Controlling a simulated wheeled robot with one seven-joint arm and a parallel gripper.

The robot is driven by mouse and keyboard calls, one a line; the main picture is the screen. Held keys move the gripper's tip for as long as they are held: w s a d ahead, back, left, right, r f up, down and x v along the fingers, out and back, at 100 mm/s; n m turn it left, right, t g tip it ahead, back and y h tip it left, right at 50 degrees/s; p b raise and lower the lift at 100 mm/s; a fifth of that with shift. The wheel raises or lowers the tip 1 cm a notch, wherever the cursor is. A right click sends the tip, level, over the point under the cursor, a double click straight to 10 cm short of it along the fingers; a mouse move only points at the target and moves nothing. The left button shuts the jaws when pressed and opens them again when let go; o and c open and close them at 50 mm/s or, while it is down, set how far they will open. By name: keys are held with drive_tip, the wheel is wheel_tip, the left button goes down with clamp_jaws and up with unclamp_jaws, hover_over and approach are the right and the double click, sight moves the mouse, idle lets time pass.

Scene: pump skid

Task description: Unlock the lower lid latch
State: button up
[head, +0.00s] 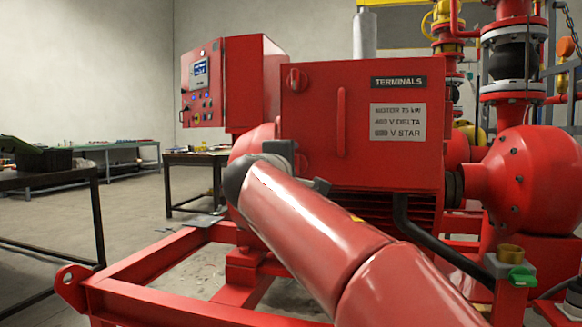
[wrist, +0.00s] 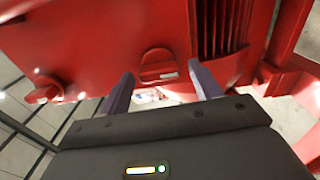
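The red terminal box (head: 360,165) has a lid with two round latches near its left edge. The upper latch (head: 297,79) shows clearly in the head view. The lower latch (head: 302,161) is partly hidden there behind the end of my arm. In the wrist view the lower latch (wrist: 158,64) is a red disc with a raised bar, and it appears between my fingertips. My gripper (wrist: 162,73) is open, one finger on each side of the latch in the picture. I cannot tell whether the fingers touch it. The upper latch is the red knob at left (wrist: 45,90).
A red lid handle (head: 341,122) stands right of the latches. A red control cabinet (head: 225,85) is behind at left. Motor fins (wrist: 222,25) lie below the box. A red pipe and pump casing (head: 530,180) stand at right. The skid frame (head: 150,262) runs in front.

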drive_tip(key=v, duration=0.7)
drive_tip(key=shift+s+a+b, duration=0.15)
drive_tip(key=shift+s+b, duration=0.2)
drive_tip(key=shift+b, duration=0.1)
drive_tip(key=s+d+f+m+g+p, duration=0.2)
drive_tip(key=s+d+f+m+g, duration=0.25)
drive_tip(key=d+f, duration=0.3)
drive_tip(key=s+d+f+m+g+p, duration=0.3)
drive_tip(key=s+d+f, duration=0.35)
drive_tip(key=d, duration=0.25)
drive_tip(key=s+d+f+m+g+y+p, duration=0.1)
drive_tip(key=s+f+m+g+y, duration=0.3)
drive_tip(key=s+f, duration=1.1)
drive_tip(key=f+m+p, duration=0.1)
drive_tip(key=m, duration=0.2)
drive_tip(key=shift+s+d+f+m+y+p, duration=0.2)
drive_tip(key=shift+d+f+m+y+p, duration=0.1)
drive_tip(key=shift+d+m+p, duration=0.1)
